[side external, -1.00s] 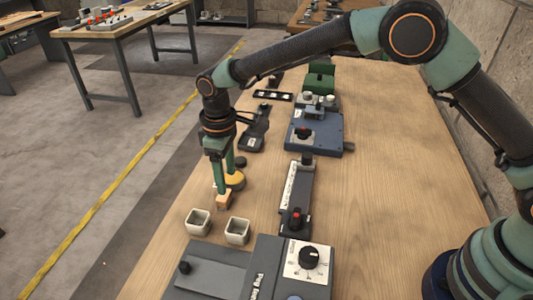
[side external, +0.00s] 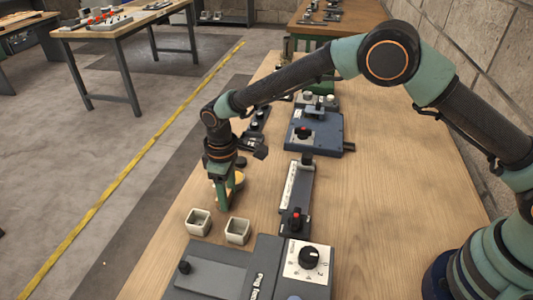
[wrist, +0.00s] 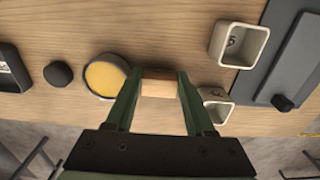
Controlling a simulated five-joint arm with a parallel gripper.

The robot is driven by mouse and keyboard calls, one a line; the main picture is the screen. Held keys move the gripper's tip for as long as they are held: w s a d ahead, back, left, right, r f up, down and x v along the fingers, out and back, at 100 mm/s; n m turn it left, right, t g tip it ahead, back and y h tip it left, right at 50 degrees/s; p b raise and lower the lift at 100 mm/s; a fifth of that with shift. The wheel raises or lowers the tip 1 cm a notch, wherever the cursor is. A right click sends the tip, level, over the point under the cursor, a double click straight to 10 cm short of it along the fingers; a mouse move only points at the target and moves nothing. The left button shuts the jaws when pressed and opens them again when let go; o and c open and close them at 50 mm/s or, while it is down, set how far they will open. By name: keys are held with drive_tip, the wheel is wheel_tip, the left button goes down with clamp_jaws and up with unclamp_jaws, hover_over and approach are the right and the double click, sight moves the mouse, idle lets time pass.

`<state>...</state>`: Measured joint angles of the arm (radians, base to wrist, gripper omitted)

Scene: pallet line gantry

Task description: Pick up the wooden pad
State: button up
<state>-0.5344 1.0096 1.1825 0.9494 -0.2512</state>
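The wooden pad (wrist: 159,85) is a small tan block on the wooden table. In the wrist view it lies between the two green fingers of my gripper (wrist: 159,78). One finger stands at each end of it, with no clear gap showing. I cannot tell whether the fingers press on it. In the side view my gripper (side external: 224,206) points down at the table, and its fingers hide the pad. A round yellow-topped disc (wrist: 105,76) lies right beside the left finger in the wrist view.
Two pale square cups (side external: 198,222) (side external: 237,231) stand just in front of my gripper; one is close to the right finger in the wrist view (wrist: 216,104). Grey devices with knobs (side external: 308,258) stand to the right and front. The table's right side is clear.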

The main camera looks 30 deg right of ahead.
drive_tip(key=shift+r, duration=0.2)
clamp_jaws()
wheel_tip(320, 180, up, 20)
drive_tip(key=shift+f, duration=0.15)
drive_tip(key=shift+o, duration=2.1)
unclamp_jaws()
drive_tip(key=c, duration=0.3)
drive_tip(key=shift+w+d+f, duration=0.8)
drive_tip(key=shift+f, duration=2)
drive_tip(key=shift+w+d+f, duration=0.75)
drive_tip(key=shift+d+f, duration=0.05)
drive_tip(key=shift+f, duration=2.05)
drive_tip(key=shift+w+d+f, duration=0.8)
drive_tip(key=shift+f, duration=2)
